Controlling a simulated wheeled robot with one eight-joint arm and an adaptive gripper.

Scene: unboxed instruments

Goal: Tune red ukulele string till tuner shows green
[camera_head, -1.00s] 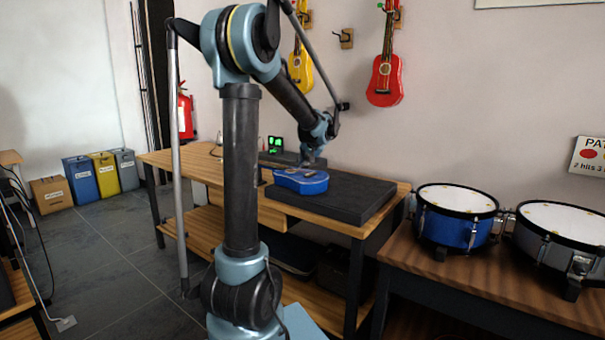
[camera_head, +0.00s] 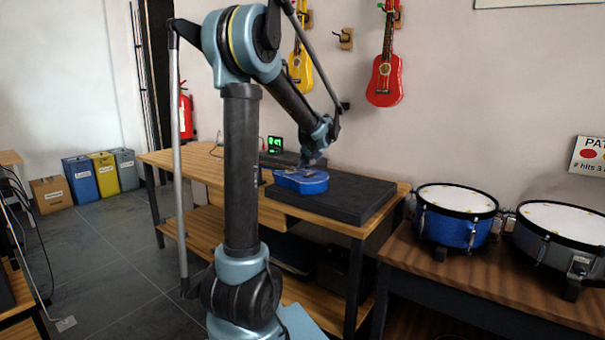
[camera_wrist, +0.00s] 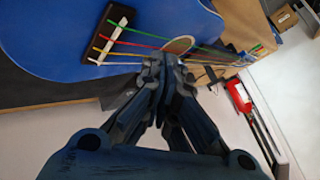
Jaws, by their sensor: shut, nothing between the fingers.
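A blue ukulele (camera_head: 300,181) lies on a dark mat (camera_head: 345,197) on the wooden bench. In the wrist view its blue body (camera_wrist: 60,30) carries a dark bridge with a white saddle (camera_wrist: 111,32) and coloured strings. The red string (camera_wrist: 125,42) runs between a green and a yellow one toward the sound hole (camera_wrist: 179,45). My gripper (camera_wrist: 163,62) is shut and empty, its tips over or at the strings beside the sound hole; contact cannot be told. The head view shows it (camera_head: 309,163) just above the ukulele. The tuner (camera_head: 275,144) behind has a dark screen with small green marks, unreadable.
A red ukulele (camera_head: 385,78) and a yellow one (camera_head: 300,70) hang on the wall. A blue drum (camera_head: 456,216) and a grey drum (camera_head: 560,240) stand on a table at right. The mat's right part is clear.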

